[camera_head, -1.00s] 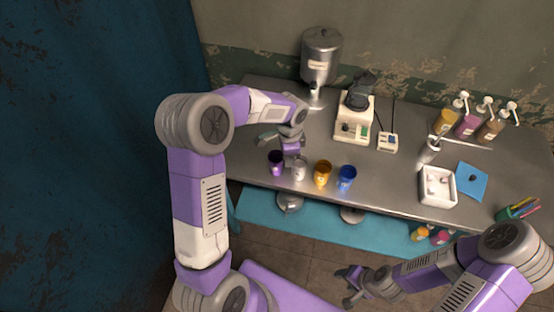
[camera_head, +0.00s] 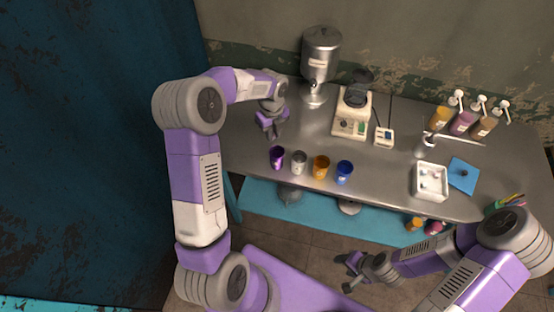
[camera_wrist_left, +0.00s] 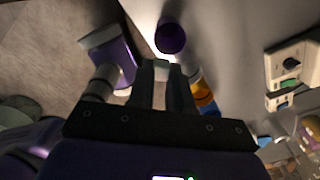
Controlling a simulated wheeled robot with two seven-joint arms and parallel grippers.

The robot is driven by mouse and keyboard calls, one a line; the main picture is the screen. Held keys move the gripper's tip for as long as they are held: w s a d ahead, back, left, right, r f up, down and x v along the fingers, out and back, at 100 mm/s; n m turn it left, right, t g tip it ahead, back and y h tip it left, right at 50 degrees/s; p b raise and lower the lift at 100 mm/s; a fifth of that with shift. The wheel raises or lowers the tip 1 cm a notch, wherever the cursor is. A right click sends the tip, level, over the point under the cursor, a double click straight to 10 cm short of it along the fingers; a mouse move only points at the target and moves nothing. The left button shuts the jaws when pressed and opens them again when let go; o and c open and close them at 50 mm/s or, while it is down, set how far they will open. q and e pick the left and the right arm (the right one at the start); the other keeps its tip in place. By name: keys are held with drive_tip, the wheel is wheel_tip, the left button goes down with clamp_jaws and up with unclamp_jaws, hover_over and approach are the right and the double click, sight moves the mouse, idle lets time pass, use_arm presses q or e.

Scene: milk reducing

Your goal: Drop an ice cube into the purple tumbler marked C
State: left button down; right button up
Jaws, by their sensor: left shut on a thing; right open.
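The purple tumbler (camera_head: 277,158) stands at the left end of a row of cups near the front edge of the counter; its letter is too small to read. It also shows in the left wrist view (camera_wrist_left: 170,36), just beyond the fingertips. My left gripper (camera_head: 272,134) is behind and above the purple tumbler, pointing down. In the left wrist view its fingers are shut on a small pale cube (camera_wrist_left: 161,68), which looks like the ice cube. My right gripper (camera_head: 346,278) is open and empty, in front of the counter.
A silver cup (camera_head: 299,163), an orange cup (camera_head: 320,167) and a blue cup (camera_head: 344,172) stand right of the tumbler. A scale-like machine (camera_head: 351,115) and a metal dispenser (camera_head: 320,55) stand behind. A white tray (camera_head: 416,184) with small items is at right.

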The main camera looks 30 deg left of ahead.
use_arm(q)
wheel_tip(320, 180, down, 5)
drive_tip(key=b, duration=0.3)
drive_tip(key=c, duration=1)
unclamp_jaws()
drive_tip(key=shift+o, duration=0.2)
wheel_tip(320, 180, up, 8)
drive_tip(key=shift+f, duration=0.15)
